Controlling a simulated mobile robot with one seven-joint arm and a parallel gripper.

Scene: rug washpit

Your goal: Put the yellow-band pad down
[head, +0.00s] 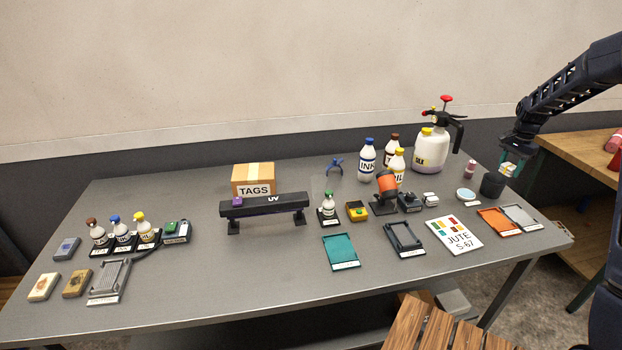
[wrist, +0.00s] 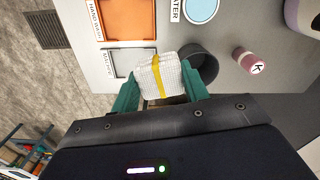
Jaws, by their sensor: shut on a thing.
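The yellow-band pad (wrist: 158,76) is a white woven pad with a yellow strip across it, seen between the green fingers in the wrist view. My gripper (wrist: 160,88) is shut on it. In the head view my gripper (head: 508,168) is at the right end of the grey table, held above it near the dark cup (head: 492,185). The pad (head: 509,167) shows there only as a small pale patch. In the wrist view the dark cup (wrist: 199,63) is just right of the pad, and a grey tray (wrist: 123,62) is to its left.
An orange tray (head: 496,222) and the grey tray (head: 520,216) lie near the table's right edge. A pale blue round dish (head: 466,194) and a small pink-brown bottle (head: 470,170) stand near the cup. A wooden bench (head: 575,150) is behind on the right.

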